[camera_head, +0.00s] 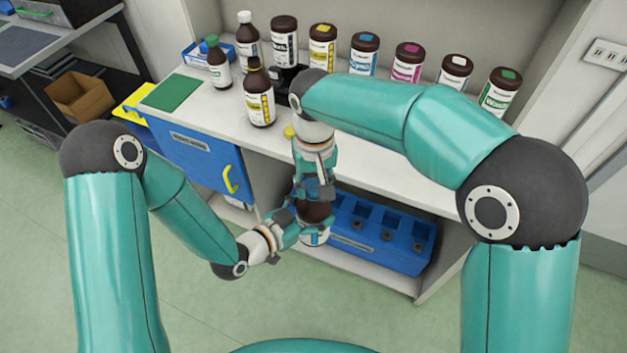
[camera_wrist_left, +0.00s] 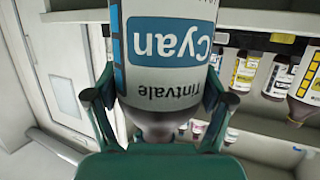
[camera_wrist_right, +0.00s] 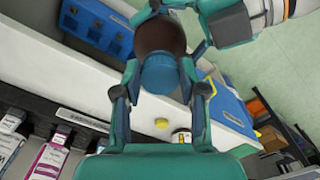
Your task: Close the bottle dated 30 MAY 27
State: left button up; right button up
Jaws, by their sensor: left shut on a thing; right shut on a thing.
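A dark brown bottle labelled Cyan Tintvale (camera_wrist_left: 165,45) is held in front of the counter, over the blue rack's left end; in the head view its lower part (camera_head: 313,236) shows. My left gripper (camera_head: 292,222) is shut on it from the left, with fingers either side of it in the left wrist view (camera_wrist_left: 155,100). A blue cap (camera_wrist_right: 160,73) is on the bottle's top. My right gripper (camera_head: 314,192) is above, shut on the blue cap, its fingers either side of it in the right wrist view (camera_wrist_right: 160,92). No date is readable.
A yellow cap (camera_head: 290,132) lies on the counter beside a yellow-labelled bottle (camera_head: 259,105). Several large bottles with coloured lids, such as a magenta one (camera_head: 407,64), line the back. A green mat (camera_head: 173,92) is clear. The blue rack (camera_head: 385,235) is below.

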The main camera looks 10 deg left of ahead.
pick_arm(q)
jog(key=shift+r, duration=0.1)
pick_arm(e)
jog(key=shift+f, duration=0.1)
pick_arm(q)
grip_shut()
pick_arm(e)
jog(key=m, duration=0.7)
jog(key=shift+a, duration=0.25)
jog(key=m, duration=0.6)
jog(key=shift+w+a+m, duration=0.15)
jog(key=shift+a+m, duration=0.05)
jog(key=shift+m, duration=0.2)
jog(key=m, duration=0.6)
jog(key=shift+w+m, duration=0.2)
jog(key=shift+m, duration=0.2)
jog(key=m, duration=0.4)
jog(key=shift+w, duration=0.15)
jog(key=m, duration=0.4)
jog(key=shift+w+m, duration=0.15)
jog(key=shift+m, duration=0.15)
pick_arm(q)
jog(key=shift+s, duration=0.1)
